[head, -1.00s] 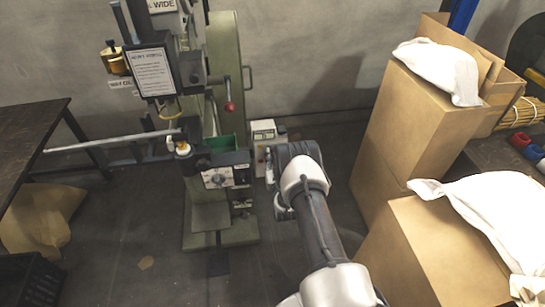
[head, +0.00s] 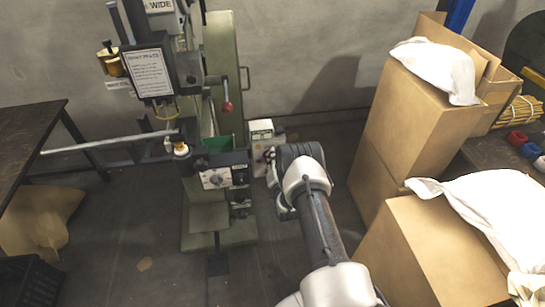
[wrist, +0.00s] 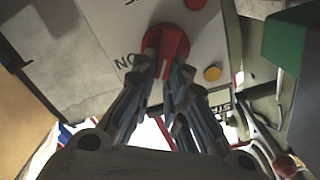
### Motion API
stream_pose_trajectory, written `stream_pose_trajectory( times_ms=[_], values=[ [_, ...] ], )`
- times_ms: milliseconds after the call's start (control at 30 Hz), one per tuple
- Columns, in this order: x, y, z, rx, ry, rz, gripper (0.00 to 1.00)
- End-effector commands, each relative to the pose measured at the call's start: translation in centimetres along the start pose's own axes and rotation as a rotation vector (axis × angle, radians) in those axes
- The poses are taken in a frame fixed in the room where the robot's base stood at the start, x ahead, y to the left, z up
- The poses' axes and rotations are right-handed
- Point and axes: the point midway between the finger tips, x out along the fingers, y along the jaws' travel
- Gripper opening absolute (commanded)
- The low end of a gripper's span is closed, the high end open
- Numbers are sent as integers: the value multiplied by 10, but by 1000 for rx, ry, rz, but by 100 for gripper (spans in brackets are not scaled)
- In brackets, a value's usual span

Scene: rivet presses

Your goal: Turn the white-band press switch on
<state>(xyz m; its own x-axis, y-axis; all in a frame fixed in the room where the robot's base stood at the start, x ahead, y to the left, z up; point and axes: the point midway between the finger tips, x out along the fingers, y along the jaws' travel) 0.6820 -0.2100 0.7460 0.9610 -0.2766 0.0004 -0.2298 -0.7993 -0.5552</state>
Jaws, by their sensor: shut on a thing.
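The press (head: 222,75) is a tall green machine with a dark head, in the middle left of the head view. Beside it, a pale switch box (head: 261,131) stands near the wall. In the wrist view, the box face (wrist: 100,25) carries a red rotary switch (wrist: 172,44) with a short white pointer mark. Letters reading ON, upside down, sit to its left. My gripper (wrist: 168,75) is shut on the red switch, one finger on each side. In the head view, my gripper (head: 271,157) is at the box, its fingertips partly hidden. I cannot make out a white band.
A red button (wrist: 196,4) and a yellow button (wrist: 212,73) sit close to the switch. Stacked cardboard boxes (head: 415,120) stand close to my arm on the right. A dark table (head: 30,130) is at left.

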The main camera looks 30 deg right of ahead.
Motion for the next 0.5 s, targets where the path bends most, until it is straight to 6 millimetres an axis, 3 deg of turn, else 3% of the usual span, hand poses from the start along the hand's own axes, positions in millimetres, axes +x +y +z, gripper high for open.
stream_pose_trajectory(
  times_ms=[500],
  values=[
    [-1,13,4,489,-3,2,0]
  ],
)
